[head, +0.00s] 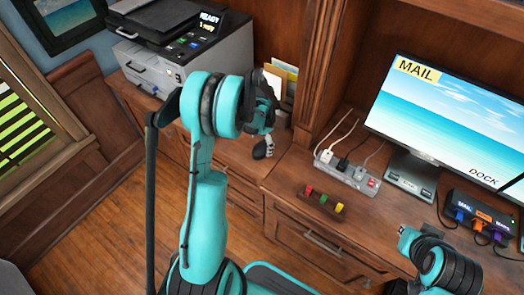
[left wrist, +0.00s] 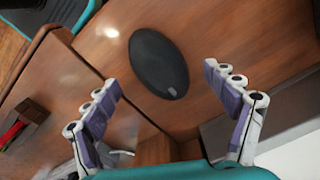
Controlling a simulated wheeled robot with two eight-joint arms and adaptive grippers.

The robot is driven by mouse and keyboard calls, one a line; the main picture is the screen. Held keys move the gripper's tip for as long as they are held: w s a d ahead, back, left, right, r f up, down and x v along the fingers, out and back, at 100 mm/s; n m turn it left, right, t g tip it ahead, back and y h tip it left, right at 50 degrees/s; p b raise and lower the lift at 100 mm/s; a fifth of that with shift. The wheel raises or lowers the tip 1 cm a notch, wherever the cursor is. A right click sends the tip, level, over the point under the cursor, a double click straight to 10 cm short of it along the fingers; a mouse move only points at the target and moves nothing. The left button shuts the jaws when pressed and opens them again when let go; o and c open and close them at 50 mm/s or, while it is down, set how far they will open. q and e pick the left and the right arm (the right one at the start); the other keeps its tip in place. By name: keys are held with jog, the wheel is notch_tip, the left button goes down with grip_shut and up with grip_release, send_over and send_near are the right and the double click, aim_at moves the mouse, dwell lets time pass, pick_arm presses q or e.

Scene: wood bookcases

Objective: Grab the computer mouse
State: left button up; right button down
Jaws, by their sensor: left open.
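The computer mouse is a dark oval (left wrist: 158,62) lying on the brown wood desk top in the left wrist view. In the head view a small dark shape beside my left fingers (head: 259,152) appears to be the mouse, partly hidden. My left gripper (left wrist: 160,79) is open and empty, with its two fingers apart on either side of the mouse's near end. It does not visibly touch the mouse. In the head view the left gripper (head: 267,145) hangs over the desk. Part of my right arm shows at the lower right, but its fingers are not clear.
A printer (head: 185,45) stands at the back left. A power strip (head: 346,172), a monitor (head: 450,115) and a cable hub (head: 478,216) are on the right desk section. A small holder with coloured pieces (head: 322,201) lies near the desk's front edge. Folders (head: 283,78) stand behind my left gripper.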

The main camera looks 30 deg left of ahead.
pick_arm(q)
notch_tip(320, 180, down, 2)
jog(key=shift+f, duration=0.25)
jog(key=shift+r, duration=0.1)
jog(key=c, duration=1.3)
